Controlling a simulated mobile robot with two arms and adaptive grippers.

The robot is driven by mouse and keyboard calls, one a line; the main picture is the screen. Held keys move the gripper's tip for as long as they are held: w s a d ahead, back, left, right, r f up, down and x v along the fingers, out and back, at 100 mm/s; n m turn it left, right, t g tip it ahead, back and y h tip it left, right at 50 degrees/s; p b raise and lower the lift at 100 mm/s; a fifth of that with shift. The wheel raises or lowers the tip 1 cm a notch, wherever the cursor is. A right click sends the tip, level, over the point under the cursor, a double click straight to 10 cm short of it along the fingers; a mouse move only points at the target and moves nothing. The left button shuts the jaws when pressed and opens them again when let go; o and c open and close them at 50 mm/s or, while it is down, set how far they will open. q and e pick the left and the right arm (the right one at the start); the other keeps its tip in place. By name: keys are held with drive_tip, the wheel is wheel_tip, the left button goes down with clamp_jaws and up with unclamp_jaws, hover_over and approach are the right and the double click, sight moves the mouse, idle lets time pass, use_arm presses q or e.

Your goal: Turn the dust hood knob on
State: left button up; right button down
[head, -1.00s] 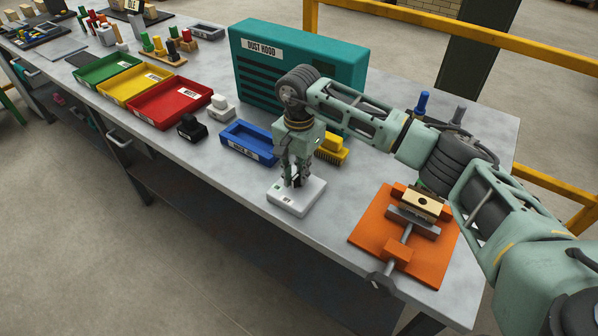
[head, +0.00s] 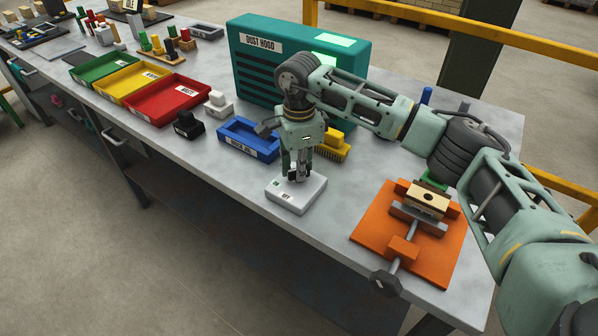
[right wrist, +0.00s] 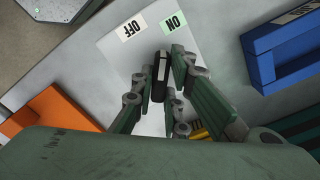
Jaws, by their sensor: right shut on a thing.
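The teal dust hood (head: 262,70) stands at the back of the bench, with pale green lit patches on its top and front. The white switch box (head: 297,196) lies on the bench in front of it. Its knob (right wrist: 163,75) is black with a white line and points toward the label side, nearer the green ON label (right wrist: 173,22) than the OFF label (right wrist: 131,27). My right gripper (head: 298,176) points down over the box, shut on the knob, with a finger on each side. The knob is mostly hidden in the head view. My left gripper is not in view.
An orange plate (head: 363,242) with a vise is on the right. Red, yellow and green trays are on the left. The bench front edge is near the box.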

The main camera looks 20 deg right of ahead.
drive_tip(key=shift+r+m+b, duration=0.1)
drive_tip(key=shift+m+b, duration=0.6)
drive_tip(key=shift+m, duration=1.6)
drive_tip(key=c, duration=1.7)
unclamp_jaws()
drive_tip(key=shift+c, duration=0.2)
wheel_tip(320, 180, up, 12)
